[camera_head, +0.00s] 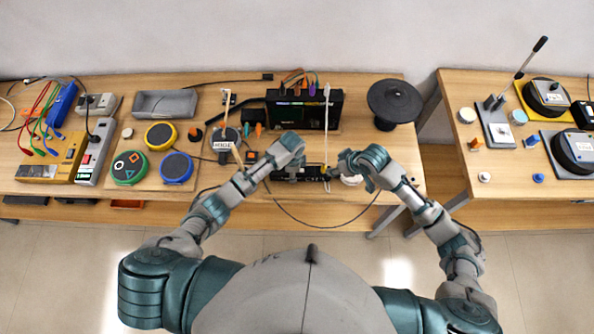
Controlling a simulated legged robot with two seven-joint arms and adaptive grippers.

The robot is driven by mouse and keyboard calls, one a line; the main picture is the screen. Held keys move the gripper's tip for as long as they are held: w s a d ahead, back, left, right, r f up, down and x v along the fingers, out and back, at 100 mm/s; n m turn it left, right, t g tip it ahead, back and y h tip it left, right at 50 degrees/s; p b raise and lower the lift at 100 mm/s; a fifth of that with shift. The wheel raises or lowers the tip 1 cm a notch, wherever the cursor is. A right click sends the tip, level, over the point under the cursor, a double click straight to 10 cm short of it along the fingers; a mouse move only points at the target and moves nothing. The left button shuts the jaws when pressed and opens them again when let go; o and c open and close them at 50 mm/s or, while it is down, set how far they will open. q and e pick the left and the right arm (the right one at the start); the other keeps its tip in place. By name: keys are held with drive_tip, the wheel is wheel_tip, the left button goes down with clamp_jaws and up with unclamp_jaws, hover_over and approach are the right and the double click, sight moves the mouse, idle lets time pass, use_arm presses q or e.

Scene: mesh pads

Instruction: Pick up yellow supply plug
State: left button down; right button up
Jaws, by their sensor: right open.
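A small yellow piece, which looks like the yellow supply plug (326,184), shows at the front of the middle table, by a low black unit (312,172). My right gripper (332,172) is open, close beside and just above the yellow piece. At this size I cannot tell whether its fingers touch it. My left gripper (292,174) is over the left part of the black unit, and its fingers are too small and dark to read.
A black box (304,108) with coloured plugs stands behind the grippers, and a black round disc (395,101) stands at right. Coloured round pads (130,167) lie at left. A thin cable (310,222) hangs over the front edge. A second table (470,85) stands at right.

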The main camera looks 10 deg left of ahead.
sight(325, 165)
drive_tip(key=w+a+r+m+g+h, duration=0.2)
drive_tip(key=w+a+m+g+h, duration=0.1)
drive_tip(key=w+a+m+h, duration=0.25)
drive_tip(key=shift+m+y, duration=0.45)
drive_tip(key=shift+y, duration=0.1)
drive_tip(key=f, duration=0.2)
drive_tip(key=d+f, duration=0.1)
drive_tip(key=f, duration=0.2)
drive_tip(key=shift+s+d+f, duration=0.35)
drive_tip(key=shift+s+d, duration=0.05)
drive_tip(key=f, duration=0.1)
drive_tip(key=s+f, duration=0.1)
drive_tip(key=f, duration=0.2)
drive_tip(key=shift+s+a+f, duration=0.15)
drive_tip(key=shift+s+a, duration=0.1)
drive_tip(key=shift+a, duration=0.05)
drive_tip(key=shift+a+f, duration=0.1)
drive_tip(key=shift+f, duration=0.3)
drive_tip(key=shift+c, duration=0.2)
drive_tip(key=shift+d, duration=0.25)
drive_tip(key=c, duration=0.8)
drive_tip(key=shift+w+d, duration=0.1)
drive_tip(key=shift+d, duration=0.05)
clamp_jaws()
